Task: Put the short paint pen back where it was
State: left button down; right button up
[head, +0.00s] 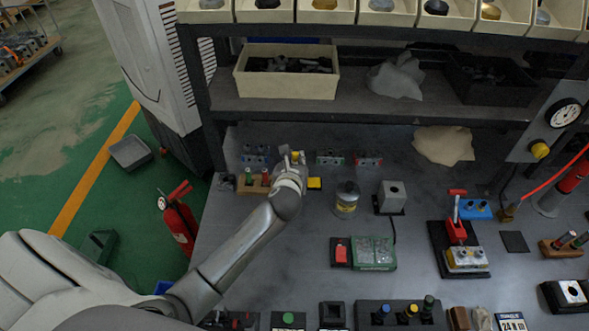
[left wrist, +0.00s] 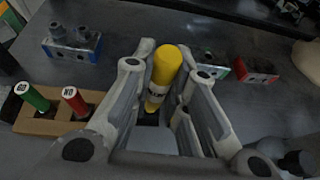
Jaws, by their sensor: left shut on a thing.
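My left gripper (head: 293,160) is shut on a short yellow paint pen (left wrist: 165,72), held upright between the fingers. The pen's yellow top also shows in the head view (head: 295,156); its lower end is partly hidden by the fingers in the left wrist view. A wooden pen holder (left wrist: 40,126) stands just left of the gripper, with a green pen (left wrist: 32,97) and a red pen (left wrist: 74,101) in it. In the head view the holder (head: 256,187) is partly hidden by my left gripper. My right gripper is not in view.
Behind are a blue-grey valve block (head: 256,155), a green one (head: 330,158) and a red one (head: 368,161). A yellow pad (head: 314,184) lies right of the gripper, then a jar (head: 346,200). A shelf (head: 370,108) overhangs the bench's back.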

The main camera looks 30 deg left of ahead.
pick_arm(q)
jog(key=shift+w+a+f, duration=0.2)
jog(key=shift+w+f, duration=0.2)
jog(key=shift+f, duration=0.1)
jog(key=shift+w+a+f, duration=0.2)
jog(key=shift+w+f, duration=0.15)
jog(key=shift+f, duration=0.1)
notch_tip(320, 180, down, 3)
jog(key=shift+w+a+f, duration=0.1)
jog(key=shift+w, duration=0.05)
jog(key=shift+f, duration=0.15)
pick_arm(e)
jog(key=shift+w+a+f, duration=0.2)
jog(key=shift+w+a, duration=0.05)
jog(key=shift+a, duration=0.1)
